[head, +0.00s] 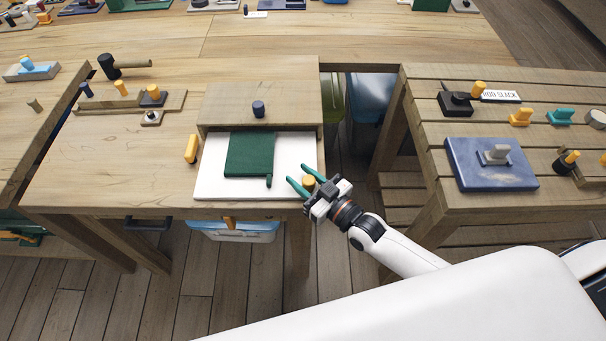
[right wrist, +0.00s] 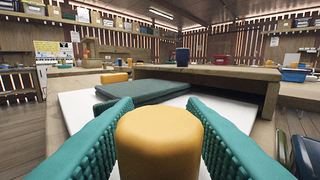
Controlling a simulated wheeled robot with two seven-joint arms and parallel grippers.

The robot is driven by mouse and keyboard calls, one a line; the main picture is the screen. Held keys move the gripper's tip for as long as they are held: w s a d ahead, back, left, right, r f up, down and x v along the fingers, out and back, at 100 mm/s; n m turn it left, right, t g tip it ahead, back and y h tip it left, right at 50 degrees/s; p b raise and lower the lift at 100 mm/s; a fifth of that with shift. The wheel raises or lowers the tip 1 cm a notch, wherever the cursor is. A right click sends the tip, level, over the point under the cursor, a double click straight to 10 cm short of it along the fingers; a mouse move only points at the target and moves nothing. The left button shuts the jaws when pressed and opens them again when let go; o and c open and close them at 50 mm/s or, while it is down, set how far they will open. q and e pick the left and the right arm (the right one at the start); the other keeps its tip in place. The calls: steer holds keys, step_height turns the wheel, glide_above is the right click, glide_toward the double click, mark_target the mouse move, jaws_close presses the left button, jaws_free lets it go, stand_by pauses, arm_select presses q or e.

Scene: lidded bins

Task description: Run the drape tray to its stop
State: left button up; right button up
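The drape tray (head: 212,183) is a flat white board on the wooden bench, its back edge under a raised wooden shelf. A folded dark green drape (head: 249,153) lies on it; it also shows in the right wrist view (right wrist: 155,90). A yellow knob (head: 308,182) stands at the tray's front right corner. My right gripper (head: 297,176) is open, with its teal fingers on either side of the knob. In the right wrist view the yellow knob (right wrist: 160,145) sits between the fingers, with narrow gaps beside it. My left gripper is not in view.
The wooden shelf (head: 220,104) carries a dark blue knob (head: 258,109). A yellow block (head: 191,149) lies just left of the tray. A slatted table (head: 420,120) with a blue plate (head: 490,178) stands to the right, across a gap. Bins sit below the bench.

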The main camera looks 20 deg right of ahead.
steer(key=b+v, duration=0.1)
steer(key=v, duration=1.1)
stand_by(0.5)
steer(key=s+d+f+m+g+h, duration=0.1)
steer(key=s+d+f+g+h, duration=0.15)
steer(key=f, duration=0.65)
steer(key=s+d+f+g+h, duration=0.1)
steer(key=d+f+h, duration=0.15)
steer(key=f, duration=0.55)
steer(key=s+d+f+m+g+h, duration=0.1)
steer(key=s+d+f+g, duration=0.15)
steer(key=f, duration=0.65)
steer(key=s+a+f+g+h, duration=0.1)
steer(key=s+f+g, duration=0.3)
steer(key=s+f, duration=0.5)
steer(key=s+a+f+m+g+h, duration=0.1)
steer(key=s+f+g, duration=0.3)
steer(key=s+f, duration=0.5)
steer(key=s, duration=0.5)
steer(key=shift+s+a+g+h, duration=0.2)
steer(key=shift+a+g+h, duration=0.05)
steer(key=shift+g+h, duration=0.15)
